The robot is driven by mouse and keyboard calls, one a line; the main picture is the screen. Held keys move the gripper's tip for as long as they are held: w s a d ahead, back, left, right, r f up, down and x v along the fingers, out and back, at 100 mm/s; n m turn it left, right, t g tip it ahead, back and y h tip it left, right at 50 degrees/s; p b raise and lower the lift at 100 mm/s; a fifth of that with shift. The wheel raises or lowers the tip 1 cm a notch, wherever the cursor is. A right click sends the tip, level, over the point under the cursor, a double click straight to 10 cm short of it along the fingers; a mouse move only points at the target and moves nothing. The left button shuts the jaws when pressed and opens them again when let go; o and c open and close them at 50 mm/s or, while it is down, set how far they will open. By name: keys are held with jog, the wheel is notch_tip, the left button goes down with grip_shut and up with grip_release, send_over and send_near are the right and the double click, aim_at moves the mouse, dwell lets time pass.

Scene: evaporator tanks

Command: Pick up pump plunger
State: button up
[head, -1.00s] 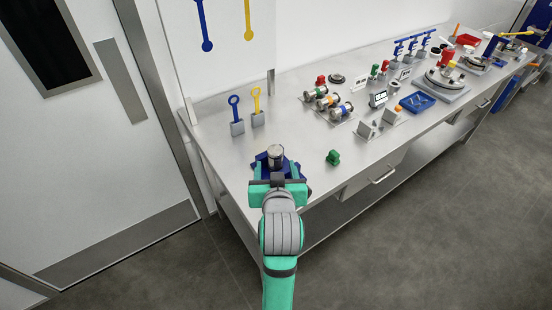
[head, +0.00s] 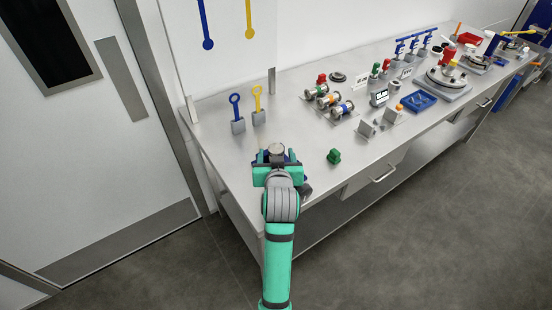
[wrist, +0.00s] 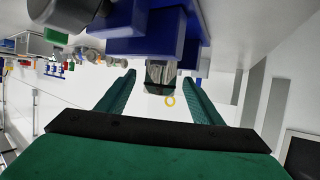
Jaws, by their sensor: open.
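The pump plunger appears to be the short grey metal cylinder (head: 276,149) standing up from a blue base (head: 258,158) near the bench's left front edge. My gripper (head: 277,160) is right at it, with the jaws open and partly hiding the base. In the wrist view, which looks upside down, the grey cylinder (wrist: 160,73) projects from the blue base (wrist: 150,28) and lies between the far ends of my two green fingers (wrist: 159,82). Gaps show on both sides of it. Contact is not visible.
A small green part (head: 334,156) sits right of my gripper on the bench (head: 225,160). Blue (head: 237,118) and yellow (head: 258,108) ring-topped tools stand in holders behind. Spools (head: 329,99), a blue tray (head: 418,101) and other fittings fill the right.

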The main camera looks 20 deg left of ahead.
jog(key=c, duration=1.5)
jog(key=shift+r, duration=0.1)
